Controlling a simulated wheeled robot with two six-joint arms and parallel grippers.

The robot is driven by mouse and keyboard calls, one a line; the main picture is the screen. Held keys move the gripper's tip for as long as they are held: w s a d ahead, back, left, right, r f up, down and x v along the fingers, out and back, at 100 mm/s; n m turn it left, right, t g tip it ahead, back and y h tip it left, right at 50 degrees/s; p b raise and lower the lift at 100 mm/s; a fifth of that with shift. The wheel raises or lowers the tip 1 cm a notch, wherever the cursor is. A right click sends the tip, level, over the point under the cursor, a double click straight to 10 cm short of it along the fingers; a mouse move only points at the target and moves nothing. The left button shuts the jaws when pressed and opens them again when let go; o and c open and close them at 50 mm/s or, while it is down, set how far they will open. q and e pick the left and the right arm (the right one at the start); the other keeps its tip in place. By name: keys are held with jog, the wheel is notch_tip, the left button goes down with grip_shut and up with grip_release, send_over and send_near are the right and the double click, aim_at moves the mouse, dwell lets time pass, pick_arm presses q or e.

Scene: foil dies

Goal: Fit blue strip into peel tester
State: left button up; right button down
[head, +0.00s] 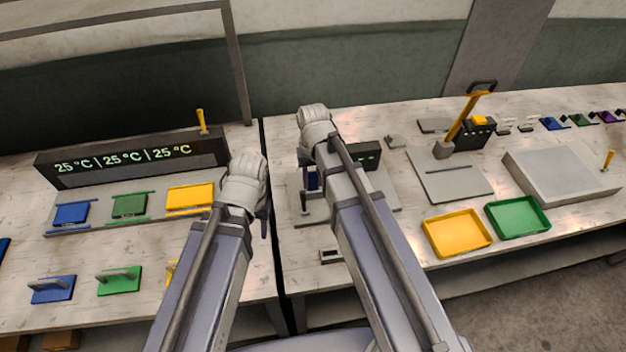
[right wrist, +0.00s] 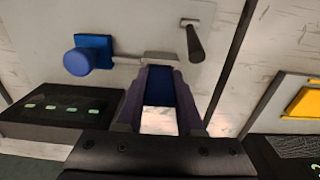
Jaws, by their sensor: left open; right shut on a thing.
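My right gripper (head: 308,172) is at the peel tester, whose grey base (head: 383,195) and black display (head: 362,156) show past the arm. In the right wrist view, this gripper (right wrist: 160,85) is shut on a dark blue strip (right wrist: 158,90) between its fingers. The strip's far end is close to a grey clamp piece (right wrist: 161,58), joined by a rod to a blue block with a round knob (right wrist: 83,60). I cannot tell whether the strip is inside the clamp. My left gripper (head: 262,205) is open over the left table's right edge, its fingertips partly hidden.
The left table holds a temperature display (head: 130,157), coloured plates on a rack and handled blocks, including a blue one (head: 53,289). To the right are a lever press (head: 450,165), a yellow tray (head: 457,233), a green tray (head: 518,217) and a grey box (head: 562,172). A gap separates the tables.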

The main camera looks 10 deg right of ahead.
jog(key=c, duration=0.5)
grip_release()
jog(key=shift+c, duration=0.2)
